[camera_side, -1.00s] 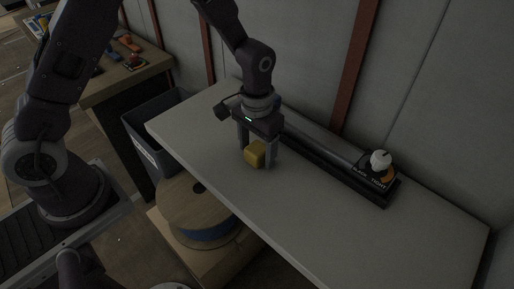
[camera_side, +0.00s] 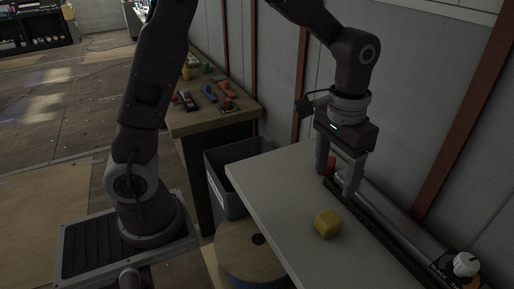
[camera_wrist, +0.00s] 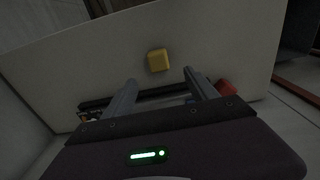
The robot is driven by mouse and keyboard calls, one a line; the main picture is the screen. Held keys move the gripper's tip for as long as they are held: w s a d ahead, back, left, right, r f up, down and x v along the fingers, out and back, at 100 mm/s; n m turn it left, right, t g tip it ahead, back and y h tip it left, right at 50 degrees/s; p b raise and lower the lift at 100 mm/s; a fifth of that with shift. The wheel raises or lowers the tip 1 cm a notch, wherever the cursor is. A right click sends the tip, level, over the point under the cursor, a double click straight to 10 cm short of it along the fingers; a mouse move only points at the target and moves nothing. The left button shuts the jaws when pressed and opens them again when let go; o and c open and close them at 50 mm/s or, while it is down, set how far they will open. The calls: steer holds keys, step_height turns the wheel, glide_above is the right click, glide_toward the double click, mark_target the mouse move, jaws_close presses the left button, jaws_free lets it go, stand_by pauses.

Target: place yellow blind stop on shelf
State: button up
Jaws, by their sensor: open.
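The yellow blind stop (camera_side: 328,224), a small block, rests on the pale shelf (camera_side: 268,188). It also shows in the wrist view (camera_wrist: 158,60), lying beyond my fingertips on the shelf surface (camera_wrist: 85,60). My gripper (camera_side: 336,183) is open and empty, raised and apart from the block, on the wall side of it. In the wrist view both fingers of my gripper (camera_wrist: 160,80) are spread with nothing between them.
A dark rail (camera_side: 385,215) runs along the shelf's wall side, with a white knob (camera_side: 466,264) at its near end. A red object (camera_side: 331,165) is close behind my fingers. A grey bin (camera_side: 226,205) and a wooden spool (camera_side: 245,250) stand beside the shelf.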

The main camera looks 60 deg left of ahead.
steer(key=s+a+r+t, duration=0.3)
steer(key=s+a+r, duration=0.1)
steer(key=s+r, duration=0.6)
steer(key=shift+s+a, duration=0.25)
steer(key=shift+s, duration=0.7)
steer(key=shift+o, duration=0.2)
steer(key=s+a+t, duration=0.1)
steer(key=s+t, duration=0.1)
steer(key=s, duration=0.6)
steer(key=shift+a+f, duration=0.15)
steer(key=shift+a, duration=0.15)
steer(key=shift+o, duration=0.2)
steer(key=shift+s+f, duration=0.1)
steer(key=shift+s, duration=0.15)
